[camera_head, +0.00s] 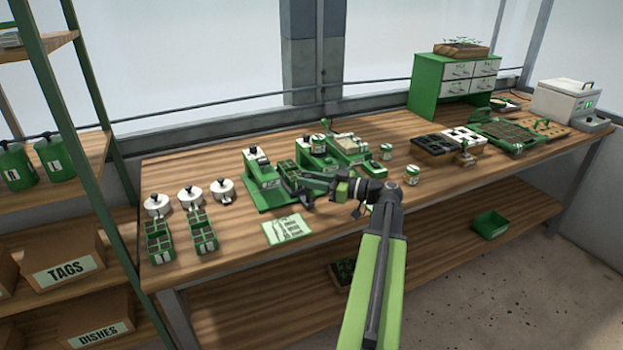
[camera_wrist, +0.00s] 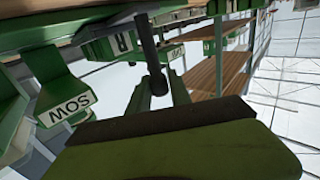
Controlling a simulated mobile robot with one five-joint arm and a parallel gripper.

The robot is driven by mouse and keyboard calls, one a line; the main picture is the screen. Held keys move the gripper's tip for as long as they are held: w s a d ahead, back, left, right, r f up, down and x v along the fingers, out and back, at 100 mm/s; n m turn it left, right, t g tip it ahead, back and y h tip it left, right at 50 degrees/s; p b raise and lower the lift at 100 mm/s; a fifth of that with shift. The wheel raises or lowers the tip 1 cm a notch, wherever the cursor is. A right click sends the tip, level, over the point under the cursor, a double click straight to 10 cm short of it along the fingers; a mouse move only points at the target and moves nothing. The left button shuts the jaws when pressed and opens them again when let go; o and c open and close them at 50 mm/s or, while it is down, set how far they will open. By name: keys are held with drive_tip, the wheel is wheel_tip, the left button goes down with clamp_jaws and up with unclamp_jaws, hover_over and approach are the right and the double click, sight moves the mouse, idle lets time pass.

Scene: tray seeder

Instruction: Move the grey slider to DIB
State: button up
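The green seeder (camera_head: 263,174) stands on the bench left of centre. My gripper (camera_head: 300,183) reaches in from the right, low over its green base. In the wrist view two green prongs (camera_wrist: 160,92), which look like my gripper's fingers, stand apart. A dark grey rod with a rounded end (camera_wrist: 150,45) shows between them; it may be the grey slider, but I cannot be sure. Whether the fingers touch it cannot be told. A green part with an upside-down SOW label (camera_wrist: 62,108) is at the left of the wrist view. No DIB label is readable.
A printed card (camera_head: 287,229) lies in front of the seeder. Three white lidded pots (camera_head: 190,194) and two green divided trays (camera_head: 202,236) stand to the left. A second green machine (camera_head: 347,152) is close behind my gripper. The bench (camera_head: 360,222) is mostly bare in front.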

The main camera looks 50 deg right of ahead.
clamp_jaws()
drive_tip(key=shift+f, duration=0.1)
idle(1.0)
